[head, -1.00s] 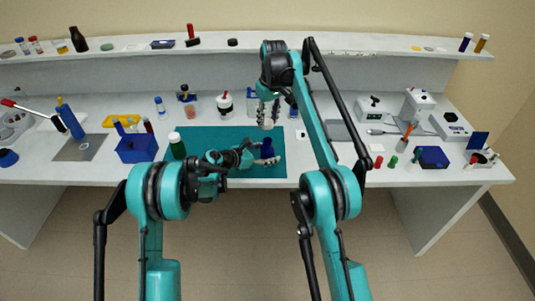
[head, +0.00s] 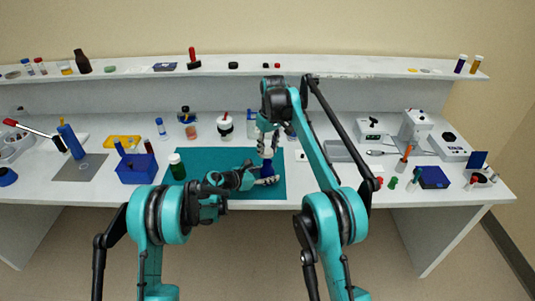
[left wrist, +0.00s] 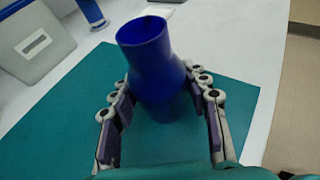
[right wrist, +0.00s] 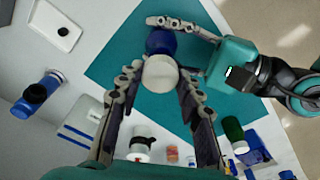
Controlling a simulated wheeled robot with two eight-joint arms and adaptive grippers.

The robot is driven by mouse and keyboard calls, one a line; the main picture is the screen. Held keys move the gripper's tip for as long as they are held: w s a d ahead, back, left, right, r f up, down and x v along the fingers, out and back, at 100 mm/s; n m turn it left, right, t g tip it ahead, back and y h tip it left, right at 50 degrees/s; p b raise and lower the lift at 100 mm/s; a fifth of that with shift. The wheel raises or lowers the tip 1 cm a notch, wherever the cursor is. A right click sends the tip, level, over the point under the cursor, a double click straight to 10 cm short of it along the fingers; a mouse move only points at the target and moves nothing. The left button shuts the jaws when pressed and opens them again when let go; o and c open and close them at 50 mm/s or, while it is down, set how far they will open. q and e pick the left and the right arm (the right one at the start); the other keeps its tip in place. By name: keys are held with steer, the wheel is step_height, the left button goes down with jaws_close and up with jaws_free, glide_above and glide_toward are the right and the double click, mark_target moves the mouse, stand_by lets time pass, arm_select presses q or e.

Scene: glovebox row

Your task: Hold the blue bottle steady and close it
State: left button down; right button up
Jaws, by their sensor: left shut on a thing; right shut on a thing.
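The blue bottle (head: 267,166) stands on the teal mat (head: 205,157). Its open mouth shows in the left wrist view (left wrist: 155,70). My left gripper (head: 266,180) is shut around the bottle's body from the side, with its fingers (left wrist: 162,105) on either side. My right gripper (head: 267,152) points down from above, close over the bottle. In the right wrist view, its fingertips are shut on a round white cap (right wrist: 160,74). The cap partly hides the bottle (right wrist: 160,42) beneath it. The cap appears apart from the mouth.
A green bottle with a white cap (head: 177,167) and a blue bin (head: 136,170) stand left of the grippers. A white jar (head: 225,126) and other bottles stand behind the mat. Small vials and a blue box (head: 433,177) lie right.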

steer(key=shift+f, duration=0.9)
steer(key=shift+f, duration=0.1)
steer(key=shift+f, duration=0.75)
steer(key=shift+f, duration=0.6)
